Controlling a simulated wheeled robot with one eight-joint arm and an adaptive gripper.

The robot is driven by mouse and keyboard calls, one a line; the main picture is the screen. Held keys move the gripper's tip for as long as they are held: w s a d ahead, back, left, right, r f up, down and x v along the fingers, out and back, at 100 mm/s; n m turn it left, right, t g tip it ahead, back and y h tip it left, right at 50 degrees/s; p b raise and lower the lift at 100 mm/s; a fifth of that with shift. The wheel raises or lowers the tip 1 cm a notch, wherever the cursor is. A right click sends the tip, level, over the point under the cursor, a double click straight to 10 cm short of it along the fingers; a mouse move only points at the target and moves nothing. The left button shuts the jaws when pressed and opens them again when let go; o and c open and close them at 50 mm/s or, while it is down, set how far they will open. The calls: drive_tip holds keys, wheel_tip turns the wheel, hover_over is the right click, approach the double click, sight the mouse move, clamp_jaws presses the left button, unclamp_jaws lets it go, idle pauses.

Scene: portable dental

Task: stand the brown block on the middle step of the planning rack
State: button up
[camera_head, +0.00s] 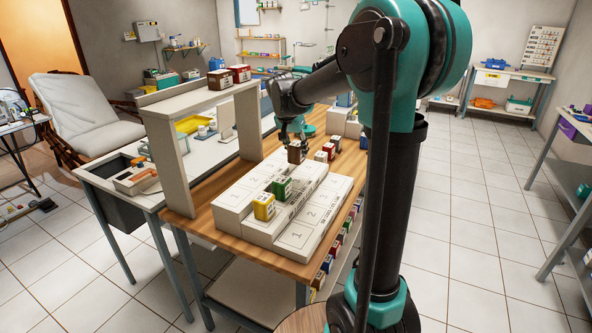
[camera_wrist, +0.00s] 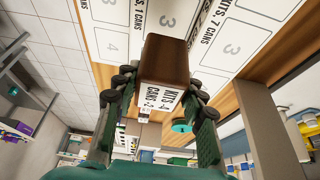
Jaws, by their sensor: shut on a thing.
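The brown block (camera_head: 296,154) is held between the fingers of my gripper (camera_head: 297,138) near the far end of the planning rack. In the wrist view the brown block (camera_wrist: 165,60) fills the space between both fingers of my gripper (camera_wrist: 164,82), with a white printed label on one face. The stepped white planning rack (camera_head: 298,233) has numbered places. A yellow block (camera_head: 263,207) and a green block (camera_head: 281,188) stand in line on its middle step. I cannot tell whether the brown block touches the rack.
A beige arch (camera_head: 168,162) on the table's left carries a brown block (camera_head: 219,79) and a red block (camera_head: 239,73). Red-and-white blocks (camera_head: 321,156) stand close right of my gripper. Coloured blocks line the wooden table's (camera_head: 192,219) right edge.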

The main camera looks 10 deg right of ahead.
sight(293, 155)
drive_tip(key=shift+f, duration=4)
drive_tip(key=shift+f, duration=0.1)
drive_tip(key=o, duration=0.9)
drive_tip(key=v, duration=1.2)
drive_tip(key=shift+d, duration=0.1)
